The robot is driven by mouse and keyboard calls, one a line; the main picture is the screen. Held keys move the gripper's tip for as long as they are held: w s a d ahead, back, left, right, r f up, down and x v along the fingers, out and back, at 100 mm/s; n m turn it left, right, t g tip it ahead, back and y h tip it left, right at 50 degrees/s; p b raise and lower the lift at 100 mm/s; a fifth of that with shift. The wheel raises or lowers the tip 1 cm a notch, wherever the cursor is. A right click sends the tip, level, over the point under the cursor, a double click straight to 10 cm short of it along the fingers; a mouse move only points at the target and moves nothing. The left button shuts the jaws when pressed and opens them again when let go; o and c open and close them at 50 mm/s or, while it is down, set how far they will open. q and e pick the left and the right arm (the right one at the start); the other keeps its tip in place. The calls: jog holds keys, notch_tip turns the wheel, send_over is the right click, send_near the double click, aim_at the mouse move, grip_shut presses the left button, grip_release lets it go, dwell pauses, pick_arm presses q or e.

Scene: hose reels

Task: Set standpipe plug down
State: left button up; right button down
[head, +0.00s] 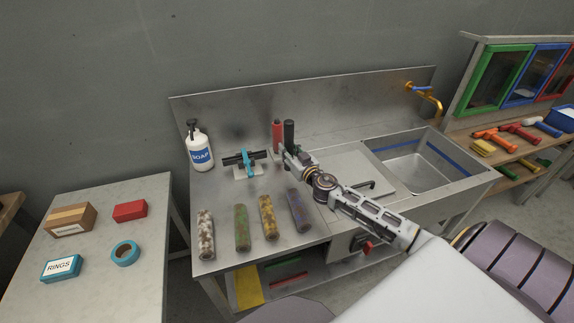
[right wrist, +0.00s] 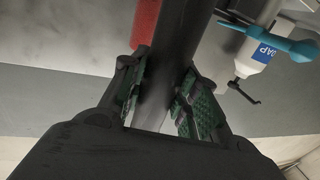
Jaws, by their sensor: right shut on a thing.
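The standpipe plug, which I take to be the dark upright cylinder (head: 289,132), is at the back of the steel counter (head: 262,203). My right gripper (head: 284,151) is shut on it; in the right wrist view the dark cylinder (right wrist: 178,40) runs between the green-padded fingers (right wrist: 158,100). A red cylinder (head: 277,134) stands close on its left and also shows in the right wrist view (right wrist: 146,22). The gripper hides the plug's lower end in the head view, so I cannot tell whether it touches the counter. My left gripper is out of view.
A teal clamp (head: 245,163) and a soap bottle (head: 199,147) stand left of the gripper. Several mottled tubes (head: 241,228) lie along the front of the counter. The sink (head: 415,168) is at the right. The counter between the clamp and tubes is bare.

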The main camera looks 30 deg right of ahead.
jog(key=shift+f, duration=0.7)
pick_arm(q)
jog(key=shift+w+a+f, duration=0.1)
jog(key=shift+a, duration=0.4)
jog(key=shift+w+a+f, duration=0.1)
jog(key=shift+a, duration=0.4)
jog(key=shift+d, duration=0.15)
